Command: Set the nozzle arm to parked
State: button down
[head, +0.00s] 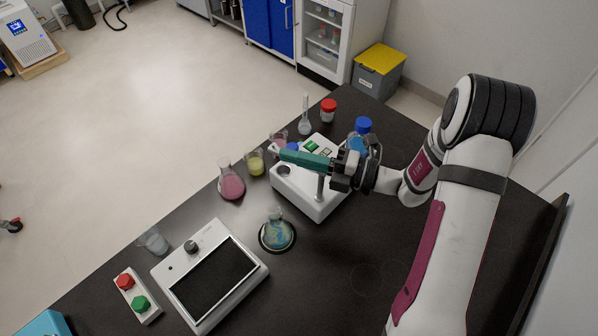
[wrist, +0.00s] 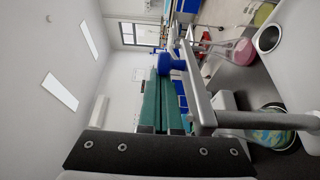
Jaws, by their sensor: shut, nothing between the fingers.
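The white distiller unit (head: 300,196) stands on the black bench in the head view. Its grey nozzle arm (wrist: 197,88) sits on a post (head: 320,187) and reaches left over the unit, partly hidden behind my fingers. A blue knob (wrist: 172,61) is on the nozzle arm near its far end; it also shows in the head view (head: 292,146). My gripper (head: 281,154) has teal fingers, shut and empty, level above the unit beside the nozzle arm. In the wrist view the fingertips (wrist: 158,74) are close to the knob; I cannot tell if they touch.
A flask of pink liquid (head: 231,186), a yellow beaker (head: 256,164) and a blue-green flask (head: 277,236) stand near the unit. A blue-capped bottle (head: 363,125) is behind my gripper. A screen panel (head: 214,279) and a button box (head: 138,297) are at front left.

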jog(key=shift+w+d, duration=0.1)
jog(key=shift+w, duration=0.3)
dwell(0.7)
jog(key=v, duration=1.6)
jog(key=s+a+r+n+g+h, duration=0.5)
jog(key=s+a+n+g, duration=0.5)
jog(key=n, duration=0.5)
jog(key=s+d+f+n+t+h, duration=0.1)
jog(key=s+n+t+h, duration=0.2)
jog(key=s+n+h, duration=0.7)
jog(key=shift+s+f+n+t, duration=0.3)
jog(key=shift+s+n, duration=0.25)
jog(key=shift+n, duration=4.15)
